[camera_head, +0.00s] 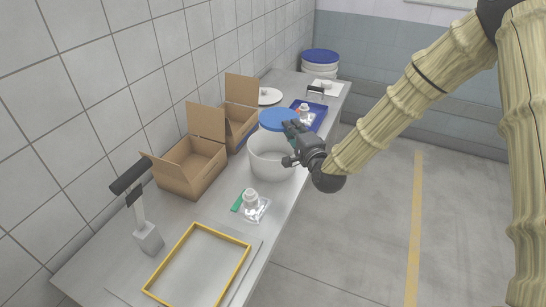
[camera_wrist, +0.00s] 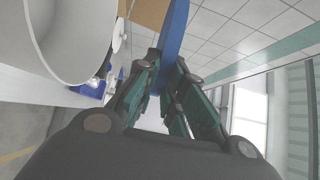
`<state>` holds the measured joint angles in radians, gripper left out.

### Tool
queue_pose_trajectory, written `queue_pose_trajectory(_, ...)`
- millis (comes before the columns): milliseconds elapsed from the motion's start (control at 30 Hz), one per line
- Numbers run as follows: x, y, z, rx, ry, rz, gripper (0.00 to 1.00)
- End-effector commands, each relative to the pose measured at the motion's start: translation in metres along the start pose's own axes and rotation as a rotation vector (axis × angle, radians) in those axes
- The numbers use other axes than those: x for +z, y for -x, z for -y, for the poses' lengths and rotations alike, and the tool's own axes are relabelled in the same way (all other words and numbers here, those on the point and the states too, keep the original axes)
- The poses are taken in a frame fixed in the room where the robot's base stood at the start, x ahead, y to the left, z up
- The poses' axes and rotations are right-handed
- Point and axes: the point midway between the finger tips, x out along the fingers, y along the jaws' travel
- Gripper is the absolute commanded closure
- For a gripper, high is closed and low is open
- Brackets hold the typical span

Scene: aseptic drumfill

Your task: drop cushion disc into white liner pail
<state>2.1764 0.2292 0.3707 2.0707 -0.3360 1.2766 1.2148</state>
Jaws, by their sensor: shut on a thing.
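The cushion disc appears as a flat blue round (camera_head: 275,119) in the head view, at the far side of the pail's rim. In the wrist view the blue disc (camera_wrist: 175,34) shows nearly edge-on between the fingers. My gripper (camera_head: 290,143) is shut on it, over the right part of the pail's opening. The fingers also show in the wrist view (camera_wrist: 163,82). The white liner pail (camera_head: 267,163) stands upright on the bench, its mouth open. Its wall and rim fill the upper left of the wrist view (camera_wrist: 62,45). The gripper partly hides the disc and the pail's rim.
Two open cardboard boxes (camera_head: 190,168) stand left of the pail along the wall. A clear bottle (camera_head: 254,206) and a yellow-framed tray (camera_head: 240,272) lie nearer. Behind are a blue tray (camera_head: 319,116) and stacked blue-lidded pails (camera_head: 320,59). Open floor lies right of the bench.

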Motion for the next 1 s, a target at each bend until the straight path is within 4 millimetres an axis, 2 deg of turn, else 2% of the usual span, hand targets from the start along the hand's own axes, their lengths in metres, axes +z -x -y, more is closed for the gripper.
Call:
queue_pose_trajectory(100,0.001,0.0,-0.016,0.001,0.0,0.001,1.0)
queue_pose_trajectory(300,0.001,0.0,-0.031,0.0,0.0,0.002,1.0)
queue_pose_trajectory(633,0.002,-0.001,-0.033,-0.001,0.0,0.002,1.0)
queue_pose_trajectory(667,0.002,-0.001,-0.033,-0.001,0.0,0.002,0.85)
queue_pose_trajectory(767,0.002,-0.001,-0.033,-0.001,0.0,0.002,0.67)
queue_pose_trajectory(800,0.002,-0.001,-0.033,-0.001,0.0,0.002,0.64)
queue_pose_trajectory(1000,0.001,-0.001,-0.033,-0.001,-0.001,0.002,0.64)
